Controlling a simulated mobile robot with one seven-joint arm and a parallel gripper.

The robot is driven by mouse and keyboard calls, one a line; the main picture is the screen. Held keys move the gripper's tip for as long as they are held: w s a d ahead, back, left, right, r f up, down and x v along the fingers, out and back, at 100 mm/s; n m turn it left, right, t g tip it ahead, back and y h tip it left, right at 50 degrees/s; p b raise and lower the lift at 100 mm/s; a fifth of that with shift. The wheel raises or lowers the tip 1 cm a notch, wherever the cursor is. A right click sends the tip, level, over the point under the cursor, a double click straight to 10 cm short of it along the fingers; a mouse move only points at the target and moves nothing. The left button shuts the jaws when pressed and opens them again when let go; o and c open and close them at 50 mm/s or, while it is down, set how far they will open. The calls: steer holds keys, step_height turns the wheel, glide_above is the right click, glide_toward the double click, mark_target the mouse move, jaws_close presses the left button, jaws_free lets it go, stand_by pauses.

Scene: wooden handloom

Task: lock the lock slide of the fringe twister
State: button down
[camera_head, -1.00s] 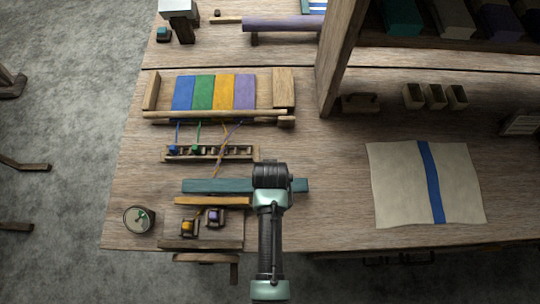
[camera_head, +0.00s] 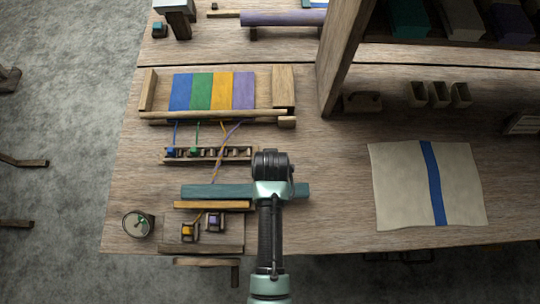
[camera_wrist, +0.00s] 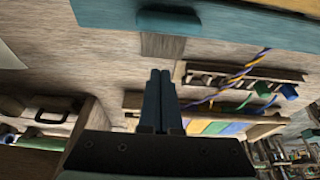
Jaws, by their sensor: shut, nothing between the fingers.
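The fringe twister seems to be the wooden board (camera_head: 228,242) at the lower left of the head view. It carries a yellow clip (camera_head: 188,231) and a purple clip (camera_head: 214,222), with a crank (camera_head: 234,274) at the table edge. An orange-yellow bar (camera_head: 212,205) and a long teal bar (camera_head: 215,191) lie behind it. I cannot tell which part is the lock slide. My gripper (camera_wrist: 160,78) is shut and empty, its fingertips below the teal bar (camera_wrist: 215,20) in the wrist view. In the head view my wrist hides the fingertips.
A peg rack (camera_head: 205,155) with threads and a frame of coloured cloth strips (camera_head: 212,92) stand behind. A round tin (camera_head: 138,224) is at left. A cloth with a blue stripe (camera_head: 400,185) lies right. A shelf post (camera_head: 340,60) rises back right. Table between is clear.

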steer(key=v, duration=0.8)
steer(key=shift+s, duration=0.35)
steer(key=shift+w, duration=0.1)
